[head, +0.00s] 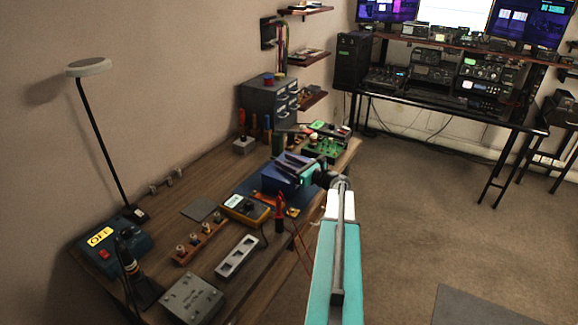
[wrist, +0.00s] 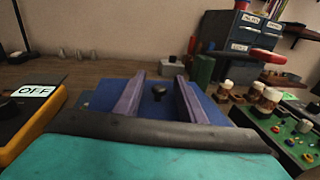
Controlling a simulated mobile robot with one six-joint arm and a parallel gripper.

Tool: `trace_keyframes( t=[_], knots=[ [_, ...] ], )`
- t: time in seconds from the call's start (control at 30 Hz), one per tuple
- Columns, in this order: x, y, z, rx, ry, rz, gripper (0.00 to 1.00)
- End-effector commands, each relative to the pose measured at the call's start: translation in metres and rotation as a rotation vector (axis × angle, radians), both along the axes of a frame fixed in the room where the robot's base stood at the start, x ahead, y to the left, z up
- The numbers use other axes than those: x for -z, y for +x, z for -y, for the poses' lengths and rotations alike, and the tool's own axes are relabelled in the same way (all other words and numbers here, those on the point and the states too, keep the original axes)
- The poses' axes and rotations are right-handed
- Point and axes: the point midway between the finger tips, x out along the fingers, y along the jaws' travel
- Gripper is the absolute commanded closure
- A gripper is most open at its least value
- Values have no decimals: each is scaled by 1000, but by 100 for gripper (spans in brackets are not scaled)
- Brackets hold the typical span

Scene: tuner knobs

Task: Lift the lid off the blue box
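The blue box (head: 272,184) stands on the workbench, partly hidden by my gripper in the head view. Its blue lid (wrist: 103,97) fills the middle of the wrist view, with a small black knob (wrist: 158,91) on top. My gripper (head: 286,162) is over the box. In the wrist view my gripper (wrist: 160,80) is open, one finger on each side of the knob, with a gap to it on both sides. Whether the fingertips touch the lid cannot be told. The lid appears to be on the box.
A yellow meter (head: 245,209) stands close to the box. A green circuit board (head: 325,148) lies beyond it, and a grey drawer cabinet (head: 270,101) stands at the back. A lamp base (head: 134,213) and a blue unit marked OFF (head: 118,252) are at the left.

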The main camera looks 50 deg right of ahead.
Motion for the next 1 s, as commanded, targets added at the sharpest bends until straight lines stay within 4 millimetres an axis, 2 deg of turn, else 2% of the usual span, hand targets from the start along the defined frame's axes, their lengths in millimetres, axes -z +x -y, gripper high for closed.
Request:
trace_keyframes(
  t=[0.27, 0.37, 0.5, 1.0],
  knots=[
    [0, 0, -1, -1, 0, 0, 64],
    [0, 0, -1, -1, 0, 0, 77],
    [0, 0, -1, -1, 0, 0, 100],
    [-5, 1, -1, -2, -1, 0, 100]
  ],
)
